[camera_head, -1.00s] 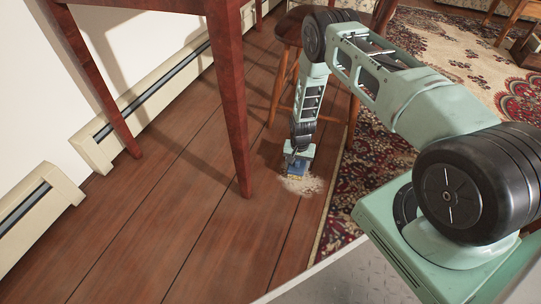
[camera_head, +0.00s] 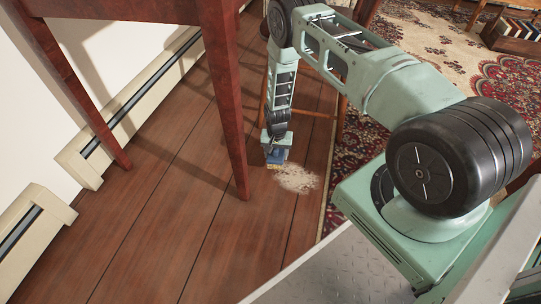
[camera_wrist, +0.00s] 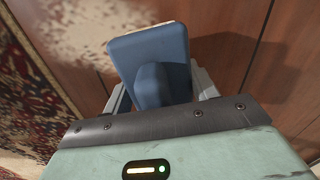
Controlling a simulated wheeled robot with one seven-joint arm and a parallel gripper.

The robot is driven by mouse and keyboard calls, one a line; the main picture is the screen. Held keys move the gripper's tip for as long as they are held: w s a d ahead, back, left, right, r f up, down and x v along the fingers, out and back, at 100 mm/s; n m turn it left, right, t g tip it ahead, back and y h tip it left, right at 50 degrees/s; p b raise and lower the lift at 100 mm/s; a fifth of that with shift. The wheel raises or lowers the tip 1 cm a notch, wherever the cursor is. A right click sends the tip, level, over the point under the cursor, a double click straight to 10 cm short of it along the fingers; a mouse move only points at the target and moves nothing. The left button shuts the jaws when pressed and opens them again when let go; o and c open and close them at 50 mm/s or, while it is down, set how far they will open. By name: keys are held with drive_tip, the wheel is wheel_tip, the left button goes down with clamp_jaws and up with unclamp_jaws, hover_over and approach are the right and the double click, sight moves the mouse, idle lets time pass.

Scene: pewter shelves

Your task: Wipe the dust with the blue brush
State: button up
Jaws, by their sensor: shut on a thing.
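The blue brush (camera_head: 276,158) is in my gripper (camera_head: 275,150), low at the wooden floor. Its pale bristle edge points down; I cannot tell whether it touches the boards. In the wrist view the blue brush (camera_wrist: 152,60) fills the space between the fingers of my gripper (camera_wrist: 162,88), which is shut on it. The dust (camera_head: 298,179) is a pale, speckled patch on the floor, just right of the brush in the head view. In the wrist view the dust (camera_wrist: 75,25) shows at the upper left, beside the brush.
A red-brown table leg (camera_head: 232,130) stands just left of my gripper. A patterned rug (camera_head: 362,165) begins right of the dust. A wooden chair (camera_head: 322,112) stands behind my arm. A baseboard heater (camera_head: 130,110) runs along the left wall. Bare floor lies in front.

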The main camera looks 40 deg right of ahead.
drive_tip(key=shift+r+p, duration=1.5)
drive_tip(key=shift+r, duration=0.9)
